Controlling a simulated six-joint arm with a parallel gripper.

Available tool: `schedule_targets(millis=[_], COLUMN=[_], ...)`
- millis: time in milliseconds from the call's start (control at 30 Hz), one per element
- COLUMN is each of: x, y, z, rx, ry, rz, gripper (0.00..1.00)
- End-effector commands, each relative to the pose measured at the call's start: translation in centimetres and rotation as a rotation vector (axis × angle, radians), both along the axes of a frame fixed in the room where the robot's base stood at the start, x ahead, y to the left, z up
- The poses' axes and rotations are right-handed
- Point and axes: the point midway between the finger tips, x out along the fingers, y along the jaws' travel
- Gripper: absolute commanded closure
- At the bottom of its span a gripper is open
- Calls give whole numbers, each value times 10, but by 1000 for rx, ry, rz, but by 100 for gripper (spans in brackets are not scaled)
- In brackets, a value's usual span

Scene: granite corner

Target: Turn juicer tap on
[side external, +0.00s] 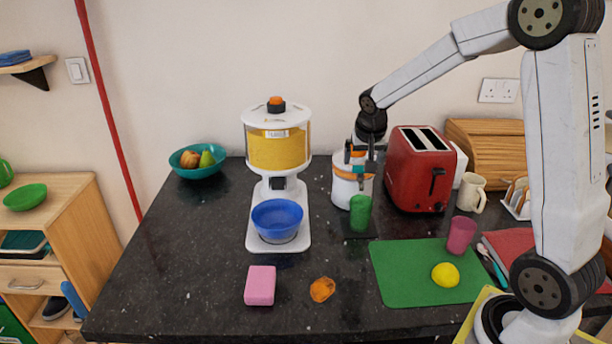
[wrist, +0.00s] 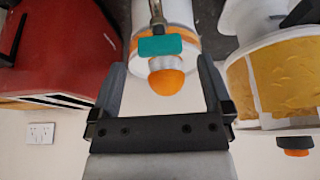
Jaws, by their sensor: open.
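The juicer (side external: 345,190) is a white cylinder with an orange band, standing on the dark counter left of the toaster. My gripper (side external: 360,154) points down over its top, open and empty. In the wrist view the gripper fingers (wrist: 160,64) stand on either side of the juicer's orange-domed top (wrist: 166,82), with gaps showing. A teal label (wrist: 160,45) and a metallic, lever-like part (wrist: 156,12) show on the juicer's front there. A green cup (side external: 360,212) stands on a dark base in front of the juicer. The tap's position cannot be told clearly.
A red toaster (side external: 421,175) stands close on the right. A white dispenser with yellow contents (side external: 277,150) stands left, a blue bowl (side external: 277,219) below it. A green mat (side external: 395,280) with a lemon (side external: 445,275), a pink block (side external: 260,285) and an orange lump (side external: 322,289) lie in front.

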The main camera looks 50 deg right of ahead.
Motion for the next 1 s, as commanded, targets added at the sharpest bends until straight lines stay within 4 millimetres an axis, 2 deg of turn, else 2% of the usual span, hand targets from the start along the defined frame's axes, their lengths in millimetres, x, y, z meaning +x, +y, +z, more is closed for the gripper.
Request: schedule_targets(millis=[300, 667, 933, 967, 1000], x=[7, 7, 7, 7, 7], y=[-7, -7, -7, -7, -7], z=[-22, -24, -24, -24, -24], rx=[0, -1, -1, -1, -1], ry=[0, -1, -1, -1, -1], rz=[-1, 0, 0, 0, 0], gripper=[0, 0, 86, 91, 91])
